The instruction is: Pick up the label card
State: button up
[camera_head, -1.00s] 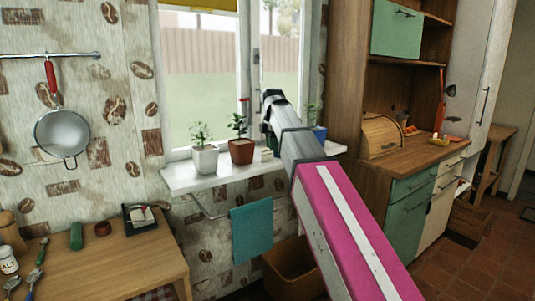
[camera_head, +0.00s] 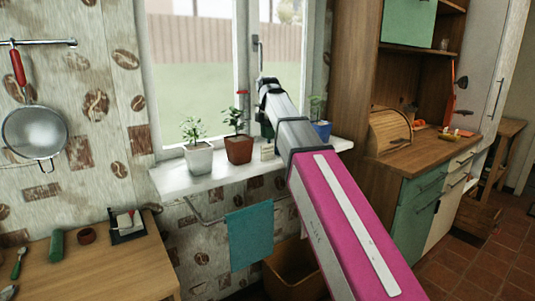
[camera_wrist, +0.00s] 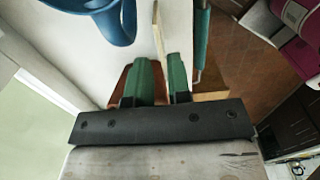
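The label card (camera_head: 267,151) is small and cream, standing on the white window sill (camera_head: 180,182) just right of the terracotta pot (camera_head: 239,149). In the wrist view the card (camera_wrist: 158,28) shows nearly edge-on as a thin pale strip just beyond the fingertips. My gripper (camera_wrist: 166,62) has green fingers with a narrow gap between them, lined up with the card's near end. I see no finger clearly pressed on the card. In the head view my gripper (camera_head: 266,128) is mostly hidden by my arm, above and behind the card.
A blue pot (camera_head: 322,130) stands to the right on the sill; it also shows in the wrist view (camera_wrist: 95,20). A white pot (camera_head: 198,158) is at the left. A teal towel (camera_head: 250,235) hangs below the sill. The terracotta pot is close beside my fingers.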

aim_at(267, 150)
notch_tip(267, 150, down, 5)
jog(key=shift+f, duration=0.1)
grip_shut()
dwell(0.3)
